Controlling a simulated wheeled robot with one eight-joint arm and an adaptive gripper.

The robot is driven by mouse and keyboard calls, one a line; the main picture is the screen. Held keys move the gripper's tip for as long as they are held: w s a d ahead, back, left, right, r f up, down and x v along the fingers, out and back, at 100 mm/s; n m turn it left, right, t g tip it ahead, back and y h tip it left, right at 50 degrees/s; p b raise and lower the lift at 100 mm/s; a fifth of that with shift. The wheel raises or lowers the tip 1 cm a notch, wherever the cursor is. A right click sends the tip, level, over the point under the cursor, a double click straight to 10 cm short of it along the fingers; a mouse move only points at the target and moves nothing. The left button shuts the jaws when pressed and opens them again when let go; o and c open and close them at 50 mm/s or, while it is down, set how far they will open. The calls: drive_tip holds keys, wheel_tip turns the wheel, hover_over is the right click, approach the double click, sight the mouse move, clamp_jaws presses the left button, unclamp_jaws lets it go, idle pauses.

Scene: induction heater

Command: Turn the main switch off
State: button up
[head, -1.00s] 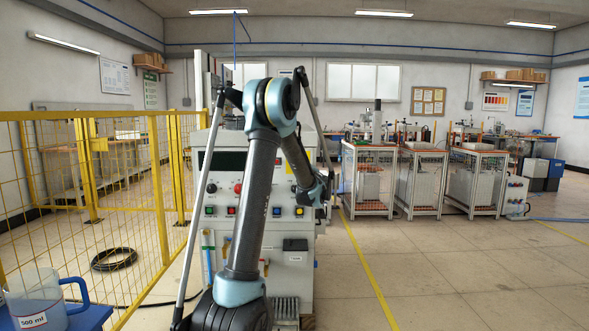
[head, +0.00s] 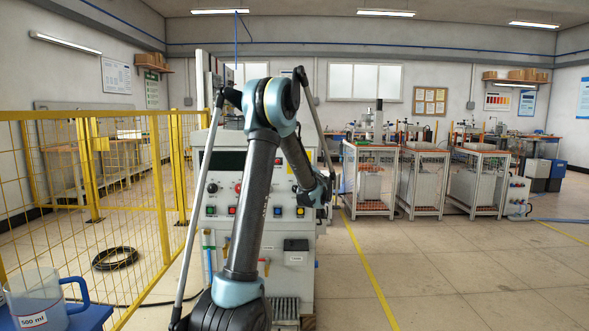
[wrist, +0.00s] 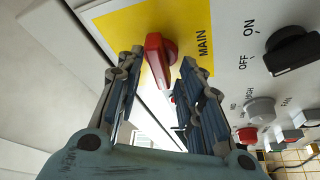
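The main switch (wrist: 156,60) is a red rotary handle on a yellow plate (wrist: 122,22) marked MAIN in the wrist view. Its handle runs roughly up and down in that picture, along the line of the lettering. My gripper (wrist: 161,66) is open, with one blue-grey finger on each side of the red handle. The fingertips are close to it; I cannot tell whether they touch it. In the head view the heater cabinet (head: 225,160) stands ahead, and my arm hides the main switch and most of my gripper.
Beside the main switch are a black ON/OFF knob (wrist: 291,50), a grey knob (wrist: 261,108) and a red button (wrist: 246,135). A yellow mesh fence (head: 160,190) stands left of the cabinet. A blue-handled jug (head: 40,300) is at the near left.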

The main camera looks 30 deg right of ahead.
drive_tip(key=v, duration=1.1)
